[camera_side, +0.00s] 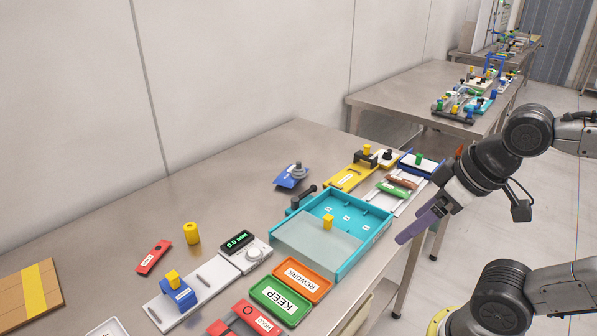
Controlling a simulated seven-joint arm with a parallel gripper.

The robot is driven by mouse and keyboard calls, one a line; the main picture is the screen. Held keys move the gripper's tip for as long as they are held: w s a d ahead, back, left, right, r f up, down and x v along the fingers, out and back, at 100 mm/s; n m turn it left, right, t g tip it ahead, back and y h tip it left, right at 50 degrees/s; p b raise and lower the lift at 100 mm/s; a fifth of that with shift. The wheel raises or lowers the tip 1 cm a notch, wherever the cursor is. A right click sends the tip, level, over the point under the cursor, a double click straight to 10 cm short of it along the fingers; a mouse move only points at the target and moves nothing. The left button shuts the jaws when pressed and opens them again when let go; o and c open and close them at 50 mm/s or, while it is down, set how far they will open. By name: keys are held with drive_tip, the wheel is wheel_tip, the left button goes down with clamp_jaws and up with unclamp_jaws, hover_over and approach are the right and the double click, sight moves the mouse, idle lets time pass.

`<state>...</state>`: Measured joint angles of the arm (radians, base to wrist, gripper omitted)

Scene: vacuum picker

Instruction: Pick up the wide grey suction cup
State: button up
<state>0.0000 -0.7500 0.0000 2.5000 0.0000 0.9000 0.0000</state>
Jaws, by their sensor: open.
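A grey stepped piece that looks like the wide grey suction cup (297,170) sits on a small blue holder (289,180) on the steel table, behind the teal tray. It is small in this view, so its exact shape is hard to tell. My gripper (404,237) hangs at the right, past the table's front edge, with its purple fingers pointing down and left. It is well apart from the grey piece, and nothing shows in it. The gap between its fingers is hard to see from this side.
A teal tray (377,243) with a grey cover and yellow knob stands between my gripper and the grey piece. Yellow, white and blue fixtures (349,176) stand to its right. Green KEEP and orange REWORK trays (303,271) lie in front. Bare table lies left of the blue holder.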

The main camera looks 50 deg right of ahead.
drive_tip(key=w+d+r+m+t, duration=0.1)
drive_tip(key=w+d+r, duration=0.1)
drive_tip(key=w+r, duration=0.6)
drive_tip(key=w+d+r+m+t, duration=0.1)
drive_tip(key=w+r, duration=0.4)
drive_tip(key=w, duration=0.5)
drive_tip(key=m+g+h, duration=0.2)
drive_tip(key=m+g, duration=0.1)
drive_tip(key=g, duration=0.1)
hover_over(299, 163)
drive_tip(key=s+a, duration=0.2)
drive_tip(key=s, duration=0.2)
wheel_tip(299, 163, down, 18)
drive_tip(key=x, duration=0.7)
drive_tip(key=shift+w+r, duration=0.15)
drive_tip(key=shift+w, duration=0.05)
drive_tip(key=shift+t, duration=0.3)
drive_tip(key=shift+x, duration=3)
drive_tip(key=shift+s+d, duration=0.1)
